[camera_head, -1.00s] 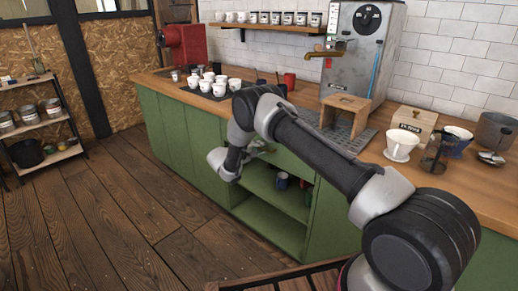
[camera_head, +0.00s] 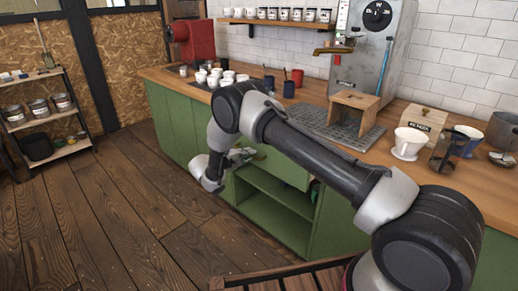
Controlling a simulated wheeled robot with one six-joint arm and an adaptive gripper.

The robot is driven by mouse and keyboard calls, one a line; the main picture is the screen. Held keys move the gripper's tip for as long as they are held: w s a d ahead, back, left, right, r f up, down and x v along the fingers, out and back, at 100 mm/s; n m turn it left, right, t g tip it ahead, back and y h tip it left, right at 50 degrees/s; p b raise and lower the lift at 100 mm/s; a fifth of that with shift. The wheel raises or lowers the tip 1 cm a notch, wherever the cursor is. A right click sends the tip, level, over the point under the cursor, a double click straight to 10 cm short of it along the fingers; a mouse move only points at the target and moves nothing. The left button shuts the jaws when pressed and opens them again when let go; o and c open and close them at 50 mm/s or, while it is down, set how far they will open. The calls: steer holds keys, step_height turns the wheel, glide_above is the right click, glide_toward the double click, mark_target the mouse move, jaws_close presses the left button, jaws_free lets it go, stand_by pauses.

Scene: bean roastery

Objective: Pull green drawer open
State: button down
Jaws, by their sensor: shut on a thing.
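The green drawer (camera_head: 285,168) is in the green counter, above an open shelf compartment, right of the middle of the view. Its front shows partly behind my arm. My gripper (camera_head: 242,155) is at the left part of the drawer front, small and partly covered by my wrist. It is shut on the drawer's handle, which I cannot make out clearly. The drawer front seems to stand out from the counter, but my arm hides its top edge and I cannot tell how far.
The open shelf (camera_head: 275,205) lies below the drawer. White cups (camera_head: 215,78), a wooden stand (camera_head: 352,112) and a white dripper (camera_head: 408,143) stand on the wooden counter top (camera_head: 300,95). A rack (camera_head: 45,115) stands far left. The wooden floor (camera_head: 140,210) is clear on the left.

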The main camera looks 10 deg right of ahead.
steer(key=f+v, duration=0.2)
steer(key=v, duration=0.8)
steer(key=f+v, duration=0.2)
steer(key=v, duration=0.9)
steer(key=shift+s+a+f, duration=0.25)
steer(key=shift+s+a, duration=0.1)
steer(key=shift+a, duration=0.15)
steer(key=c, duration=1.5)
jaws_free()
steer(key=shift+c, duration=0.2)
steer(key=v, duration=1.2)
